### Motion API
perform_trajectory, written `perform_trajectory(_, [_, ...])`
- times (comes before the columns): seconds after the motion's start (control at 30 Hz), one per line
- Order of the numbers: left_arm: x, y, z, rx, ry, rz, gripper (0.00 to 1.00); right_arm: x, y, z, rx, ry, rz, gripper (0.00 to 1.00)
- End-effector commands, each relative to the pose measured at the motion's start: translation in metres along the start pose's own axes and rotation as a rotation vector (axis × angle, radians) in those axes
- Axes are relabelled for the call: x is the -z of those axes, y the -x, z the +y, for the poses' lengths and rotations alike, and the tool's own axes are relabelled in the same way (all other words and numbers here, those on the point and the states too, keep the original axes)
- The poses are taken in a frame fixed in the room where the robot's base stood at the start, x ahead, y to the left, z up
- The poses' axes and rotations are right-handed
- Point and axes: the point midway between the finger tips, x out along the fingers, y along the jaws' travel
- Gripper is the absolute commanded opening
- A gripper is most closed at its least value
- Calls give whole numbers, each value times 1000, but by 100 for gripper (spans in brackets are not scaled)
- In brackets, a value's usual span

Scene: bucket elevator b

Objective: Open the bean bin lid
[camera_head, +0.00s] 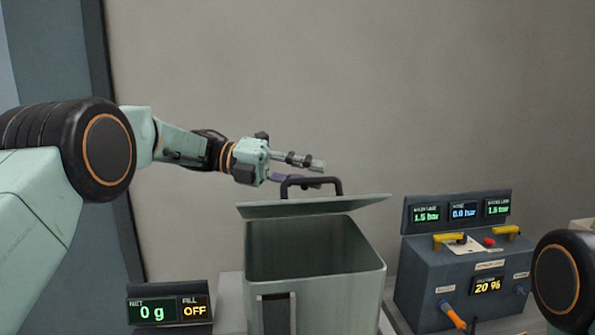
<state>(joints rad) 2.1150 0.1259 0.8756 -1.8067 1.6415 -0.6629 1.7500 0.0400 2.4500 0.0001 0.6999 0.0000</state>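The bean bin (315,295) is a pale green square container in the lower middle, with a dark handle-like frame on its front. Its flat lid (300,208) is off the opening at the front and shows as a thin, slightly tilted panel above the back rim. The bin's inside is visible. A dark bar handle (325,181) stands up on the lid. My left gripper (322,175) is at the handle, its fingers spread apart and pointing right. Whether it touches the handle is unclear. My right gripper is out of view.
A scale display (167,309) reading 0 g and OFF stands left of the bin. A blue-grey control box (460,282) with gauges, yellow handles and an orange-handled lever stands to the right. A plain wall (400,90) is behind.

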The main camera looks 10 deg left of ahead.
Motion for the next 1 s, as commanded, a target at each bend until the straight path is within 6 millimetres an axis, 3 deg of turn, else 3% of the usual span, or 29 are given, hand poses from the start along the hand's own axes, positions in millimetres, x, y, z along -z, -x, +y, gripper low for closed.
perform_trajectory(0.17, [-1, 23, -1, 2, -2, -4, 22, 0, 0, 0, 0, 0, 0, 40])
perform_trajectory(0.57, [0, 100, 2, 0, -1, -3, 22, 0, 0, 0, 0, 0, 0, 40])
perform_trajectory(1.0, [0, 121, 2, 2, 3, 0, 22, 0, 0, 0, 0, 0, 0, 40])
